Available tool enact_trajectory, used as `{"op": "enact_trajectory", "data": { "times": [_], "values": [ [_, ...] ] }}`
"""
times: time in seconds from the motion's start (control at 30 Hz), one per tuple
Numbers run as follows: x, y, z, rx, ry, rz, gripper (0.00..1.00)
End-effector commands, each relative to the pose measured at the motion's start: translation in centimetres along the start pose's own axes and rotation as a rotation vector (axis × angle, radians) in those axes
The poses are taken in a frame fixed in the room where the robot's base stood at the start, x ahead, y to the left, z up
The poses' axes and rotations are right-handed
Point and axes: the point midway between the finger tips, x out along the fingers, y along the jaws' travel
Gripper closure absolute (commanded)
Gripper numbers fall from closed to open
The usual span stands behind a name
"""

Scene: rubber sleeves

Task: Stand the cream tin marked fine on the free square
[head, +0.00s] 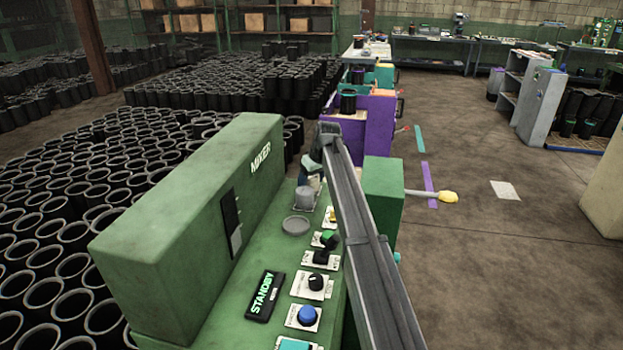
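My grey arm (365,240) reaches from the lower right up over the green mixer console (230,320). My gripper (311,172) is at its far end, above the back of the console; it is small and partly hidden, so its fingers cannot be made out. Just below it stands a short grey cylinder (305,199), with a pale bluish bit beside it. I cannot pick out a cream tin or read the word fine anywhere. Several white squares run down the console, carrying a green knob (329,239), a black knob (316,282) and a blue knob (306,315). I cannot tell which square is free.
The tall green MIXER housing (190,200) walls the console's left side. A flat grey disc (296,225) and a STANDBY display (265,296) lie on the console. A green box (383,190) and purple bench (380,125) stand right and beyond. Black sleeves fill the left floor.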

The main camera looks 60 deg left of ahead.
Motion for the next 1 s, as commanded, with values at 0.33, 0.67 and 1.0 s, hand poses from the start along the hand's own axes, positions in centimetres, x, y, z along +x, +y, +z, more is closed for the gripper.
{"op": "enact_trajectory", "data": {
  "times": [0.33,0.67,1.0],
  "values": [
    [0.0,0.0,0.0,0.000,0.000,0.000,0.12],
    [-2.3,0.0,-0.1,0.000,0.002,0.001,0.12],
    [-8.5,0.0,-0.1,0.000,0.001,0.001,0.12]
  ]
}}
